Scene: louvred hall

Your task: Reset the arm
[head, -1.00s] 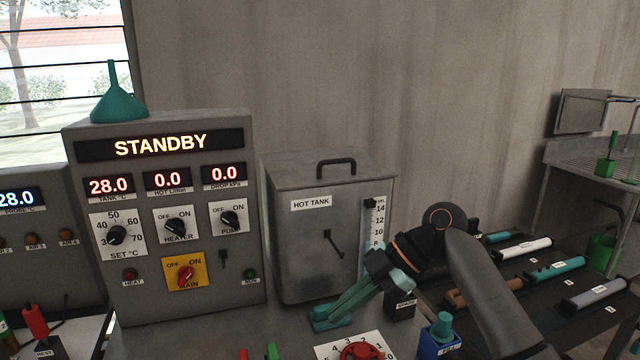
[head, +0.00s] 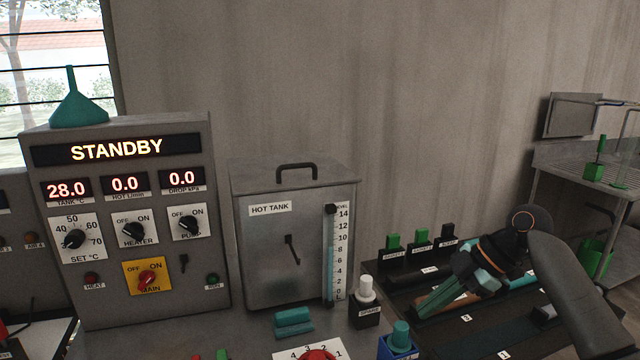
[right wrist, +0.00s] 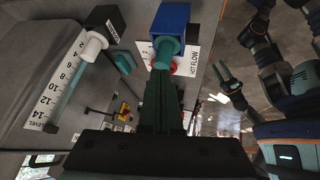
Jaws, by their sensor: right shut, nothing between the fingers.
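My right gripper (head: 437,306) shows at the lower right of the head view, its teal fingers together and empty. It is over the dark rack of labelled tubes, right of the hot tank and the blue holder with a teal plug (head: 400,338). In the right wrist view its shut fingers (right wrist: 162,95) point toward the teal plug (right wrist: 166,50) in its blue holder; contact cannot be judged there. My left gripper (right wrist: 228,80) shows small at the right of the right wrist view, near my body; its jaw state is unclear. It is outside the head view.
The control panel (head: 205,240) reads STANDBY, with a teal funnel (head: 78,103) on top. The hot tank (head: 265,245) stands beside it. A white-capped spare part (head: 366,290) and a red knob (head: 318,355) are in front.

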